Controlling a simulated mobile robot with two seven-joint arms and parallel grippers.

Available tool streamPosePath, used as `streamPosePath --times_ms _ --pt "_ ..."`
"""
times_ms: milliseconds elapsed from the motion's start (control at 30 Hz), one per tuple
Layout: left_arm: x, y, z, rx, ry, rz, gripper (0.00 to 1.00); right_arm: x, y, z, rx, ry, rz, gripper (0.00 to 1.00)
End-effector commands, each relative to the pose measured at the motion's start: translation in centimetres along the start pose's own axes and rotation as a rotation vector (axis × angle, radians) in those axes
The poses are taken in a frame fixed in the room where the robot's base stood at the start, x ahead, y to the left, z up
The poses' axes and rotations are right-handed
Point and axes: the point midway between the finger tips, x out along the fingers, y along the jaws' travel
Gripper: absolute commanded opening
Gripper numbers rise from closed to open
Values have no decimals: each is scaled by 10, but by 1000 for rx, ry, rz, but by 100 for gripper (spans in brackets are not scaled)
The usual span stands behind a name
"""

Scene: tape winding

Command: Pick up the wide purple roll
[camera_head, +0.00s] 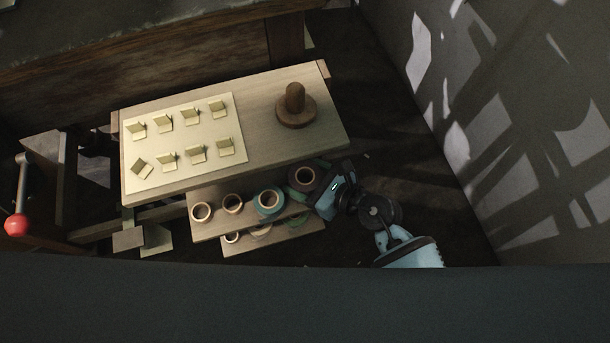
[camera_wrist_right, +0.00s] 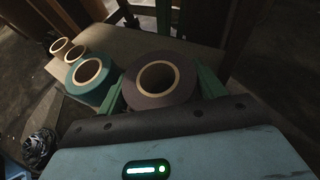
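The wide purple roll is dark purple with a pale core. In the right wrist view the purple roll (camera_wrist_right: 187,86) sits on the shelf between my right gripper's two green fingers (camera_wrist_right: 162,82), one on each side. In the head view the purple roll (camera_head: 304,188) is at the right end of the upper shelf. My right gripper (camera_head: 325,190) reaches it from the right. The fingers look spread around the roll. I see no clear sign of them pressing on it. My left gripper is not in view.
A teal roll (camera_wrist_right: 101,90) stands close beside the purple roll; two small rolls are farther left. Above the shelves is a wooden table (camera_head: 262,140) with a board (camera_head: 185,182) of folded pieces and a wooden spindle (camera_head: 296,107). A wall (camera_head: 460,130) is on the right.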

Motion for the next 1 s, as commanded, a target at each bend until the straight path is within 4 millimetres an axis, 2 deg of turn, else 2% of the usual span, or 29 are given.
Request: streamPosePath --times_ms 33,133,167,467,767,833,1000 --pt "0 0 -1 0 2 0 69 0 0 0 0 0 0 58" --pt "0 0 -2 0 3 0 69 0 0 0 0 0 0 45" --pt "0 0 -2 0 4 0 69 0 0 0 0 0 0 44" --pt "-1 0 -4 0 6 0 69 -1 0 2 -1 0 0 44" --pt "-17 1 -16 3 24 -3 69 -12 -1 29 -4 -2 -1 44" --pt "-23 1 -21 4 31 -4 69 -16 0 39 -5 -2 -1 44" --pt "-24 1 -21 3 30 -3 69 -50 0 17 -2 6 0 44"
